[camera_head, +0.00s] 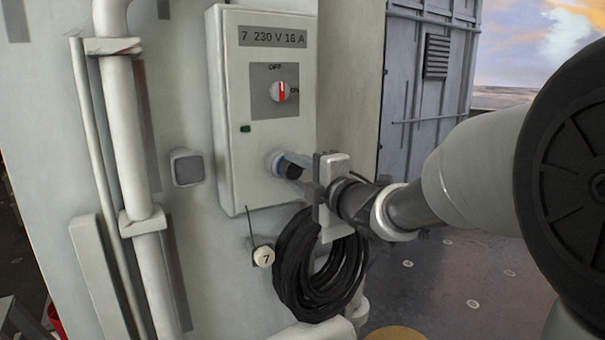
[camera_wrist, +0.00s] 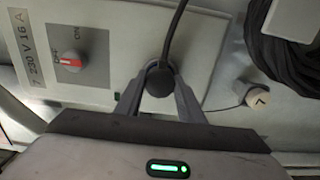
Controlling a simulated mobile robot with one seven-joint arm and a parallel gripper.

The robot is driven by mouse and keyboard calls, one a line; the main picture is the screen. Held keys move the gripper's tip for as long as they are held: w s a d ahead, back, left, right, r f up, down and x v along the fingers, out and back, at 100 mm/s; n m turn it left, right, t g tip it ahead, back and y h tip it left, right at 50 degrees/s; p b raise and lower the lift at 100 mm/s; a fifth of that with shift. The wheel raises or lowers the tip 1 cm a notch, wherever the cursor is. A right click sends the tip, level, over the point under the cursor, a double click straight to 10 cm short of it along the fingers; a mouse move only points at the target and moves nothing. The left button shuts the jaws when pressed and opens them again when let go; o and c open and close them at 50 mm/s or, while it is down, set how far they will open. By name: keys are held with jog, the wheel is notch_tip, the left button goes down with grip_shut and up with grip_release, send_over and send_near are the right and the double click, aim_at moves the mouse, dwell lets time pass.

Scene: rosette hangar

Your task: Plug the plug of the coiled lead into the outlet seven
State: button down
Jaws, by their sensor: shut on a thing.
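The grey outlet box seven (camera_head: 235,100), labelled "7 230 V 16 A", is on the pale wall; it also fills the upper left of the wrist view (camera_wrist: 120,15). Its blue-rimmed outlet (camera_head: 275,164) is at the lower right of its front. My gripper (camera_head: 303,178) is at this outlet, shut on the black plug (camera_head: 291,170). The plug's round back and lead show between the fingers in the wrist view (camera_wrist: 159,80). The plug's front lines up with the outlet and appears to meet it; the fingers and plug hide how deep it sits.
The black coiled lead (camera_head: 295,262) hangs below the box beside a round "7" tag (camera_head: 264,257). The rotary switch (camera_head: 281,92) has its red pointer toward OFF. A white pipe (camera_head: 122,120) and small grey box (camera_head: 187,167) are to the left. Floor is open at right.

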jog(key=c, duration=1.1)
grip_release()
jog(key=b+v, duration=0.1)
jog(key=v, duration=1.6)
jog(key=s+d+f+m+g+h+p, duration=0.1)
jog(key=s+d+f+m+h+p, duration=0.1)
jog(key=d+m+h, duration=1.2)
jog(key=s+a+f+m+g+y+p, duration=0.1)
jog(key=s+a+f+m+g+y, duration=0.1)
jog(key=s, duration=0.6)
jog(key=s+a+f+m+g+y+p, duration=0.1)
jog(key=s+a+f+m+g+y, duration=0.1)
jog(key=s+a+f+m+g, duration=0.2)
jog(key=s+f+m+g, duration=0.2)
jog(key=s+f+m, duration=0.1)
jog(key=s+m, duration=0.1)
jog(key=shift+f+m, duration=0.25)
jog(key=shift+m, duration=0.15)
